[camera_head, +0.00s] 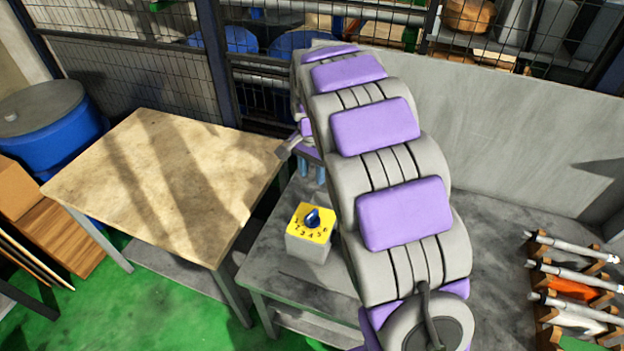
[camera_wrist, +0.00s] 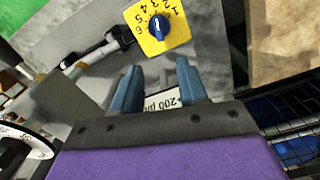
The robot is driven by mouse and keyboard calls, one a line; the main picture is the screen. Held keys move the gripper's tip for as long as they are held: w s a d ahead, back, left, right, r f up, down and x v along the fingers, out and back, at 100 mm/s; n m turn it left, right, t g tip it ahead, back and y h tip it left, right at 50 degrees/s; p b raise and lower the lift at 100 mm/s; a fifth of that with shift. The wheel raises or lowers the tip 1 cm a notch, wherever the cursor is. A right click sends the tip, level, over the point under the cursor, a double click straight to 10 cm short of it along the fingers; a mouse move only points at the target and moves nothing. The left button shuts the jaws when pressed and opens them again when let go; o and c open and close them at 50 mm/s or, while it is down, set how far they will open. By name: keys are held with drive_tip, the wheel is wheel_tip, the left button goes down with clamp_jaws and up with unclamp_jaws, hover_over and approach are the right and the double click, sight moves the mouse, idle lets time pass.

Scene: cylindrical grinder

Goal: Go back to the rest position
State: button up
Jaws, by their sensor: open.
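My gripper (camera_wrist: 158,88) shows in the wrist view with its two blue fingers apart and nothing between them. Past the fingertips is a yellow dial box (camera_wrist: 156,27) with a blue knob and printed numbers. In the head view the same dial box (camera_head: 309,232) stands on a grey table, left of my arm. My grey and purple arm stretches up and away over this table and hides part of it. In the head view, blue finger parts of my gripper (camera_head: 311,170) show beyond the dial box, left of the arm. A white label reading "+200" lies partly hidden behind the fingers in the wrist view.
A wooden-topped table (camera_head: 150,180) stands at the left, with a blue barrel (camera_head: 45,125) behind it. At the right, a rack holds several metal shafts (camera_head: 570,250). A wire fence (camera_head: 130,75) and a grey panel (camera_head: 510,120) close off the back. Green floor is open at lower left.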

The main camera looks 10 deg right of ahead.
drive_tip(key=shift+r, duration=0.2)
idle(0.4)
drive_tip(key=s+r+n+g+b, duration=0.1)
drive_tip(key=s+n, duration=0.8)
drive_tip(key=s, duration=2.9)
drive_tip(key=shift+s+r+n+g, duration=0.3)
drive_tip(key=shift+r+n+g, duration=0.1)
drive_tip(key=shift+r, duration=0.35)
